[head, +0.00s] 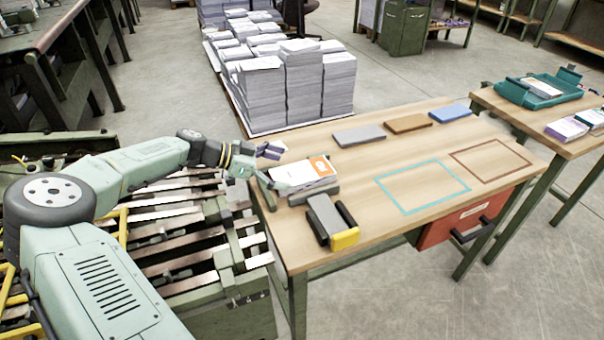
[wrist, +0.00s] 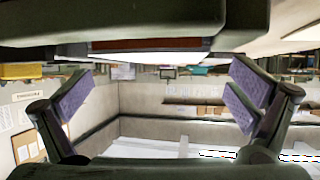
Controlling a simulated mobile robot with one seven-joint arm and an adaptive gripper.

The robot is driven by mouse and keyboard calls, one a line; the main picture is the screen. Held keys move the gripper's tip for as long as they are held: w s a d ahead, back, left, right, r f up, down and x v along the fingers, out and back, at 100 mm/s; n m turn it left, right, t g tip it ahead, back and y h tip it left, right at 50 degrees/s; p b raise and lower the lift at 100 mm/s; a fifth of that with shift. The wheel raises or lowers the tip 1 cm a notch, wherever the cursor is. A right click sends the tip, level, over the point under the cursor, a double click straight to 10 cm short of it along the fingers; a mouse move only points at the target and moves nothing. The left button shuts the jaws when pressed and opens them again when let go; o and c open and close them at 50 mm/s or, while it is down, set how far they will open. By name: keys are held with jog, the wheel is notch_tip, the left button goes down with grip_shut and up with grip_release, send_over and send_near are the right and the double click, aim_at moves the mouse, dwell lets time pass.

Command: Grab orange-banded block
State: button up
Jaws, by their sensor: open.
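The orange-banded block (head: 312,172), a white stack with an orange patch on top, rests on a low grey support (head: 312,194) at the table's left edge. My gripper (head: 268,165) is just left of it, fingers open and pointing toward it. In the wrist view my gripper (wrist: 158,95) shows its purple-padded fingers wide apart with nothing between them. There a white edge with a reddish-brown strip (wrist: 150,44) shows near the top, probably the block. I cannot tell if any finger touches the block.
Grey (head: 359,134), brown (head: 408,123) and blue (head: 449,112) slabs lie along the back. Teal (head: 422,187) and brown (head: 490,159) outlines mark bare tabletop. Paper stacks (head: 288,85) stand behind the table (head: 370,235).

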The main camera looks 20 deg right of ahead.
aim_at(301, 172)
jog(key=p+x, duration=0.1)
jog(key=x, duration=0.3)
jog(key=shift+w+r, duration=0.15)
jog(key=shift+r, duration=0.05)
jog(key=shift+d+f, duration=0.25)
jog(key=shift+d, duration=0.05)
jog(key=shift+c, duration=0.5)
jog(key=shift+r, duration=0.1)
jog(key=c, duration=1.3)
